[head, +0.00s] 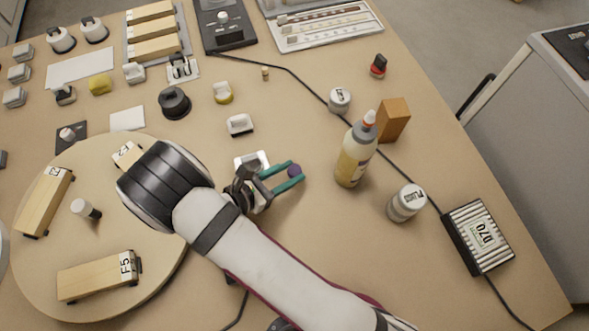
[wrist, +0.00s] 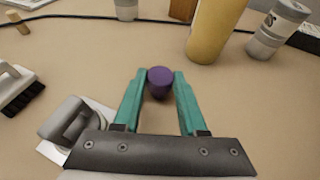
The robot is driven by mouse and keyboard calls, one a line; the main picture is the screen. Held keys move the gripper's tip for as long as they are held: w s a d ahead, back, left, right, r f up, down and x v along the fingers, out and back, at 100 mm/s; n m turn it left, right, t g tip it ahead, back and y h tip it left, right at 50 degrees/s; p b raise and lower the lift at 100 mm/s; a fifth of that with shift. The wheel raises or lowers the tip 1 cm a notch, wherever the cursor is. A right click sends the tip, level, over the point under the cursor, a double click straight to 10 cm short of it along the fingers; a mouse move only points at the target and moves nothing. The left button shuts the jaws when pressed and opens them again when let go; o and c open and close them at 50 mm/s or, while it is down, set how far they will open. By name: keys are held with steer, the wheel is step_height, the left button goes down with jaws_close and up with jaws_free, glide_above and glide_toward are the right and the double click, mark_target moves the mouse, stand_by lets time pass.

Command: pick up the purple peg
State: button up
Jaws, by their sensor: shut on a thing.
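The purple peg (head: 294,171) is a small round-topped cylinder held between the teal fingertips of my gripper (head: 286,176) in the head view. In the wrist view the peg (wrist: 160,82) stands between the two teal fingers of my gripper (wrist: 160,92), with both fingertips against its sides. My gripper is shut on the peg. I cannot tell whether the peg's base touches the table.
A glue bottle (head: 356,152) and a wooden block (head: 393,120) stand right of the gripper. Grey cylinders (head: 406,203) stand nearby. A black cable (head: 310,88) crosses the table to a finned box (head: 478,237). The round wooden board (head: 100,235) lies left. Table below the peg is clear.

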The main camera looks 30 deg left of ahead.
jaws_close()
steer(key=shift+r, duration=0.1)
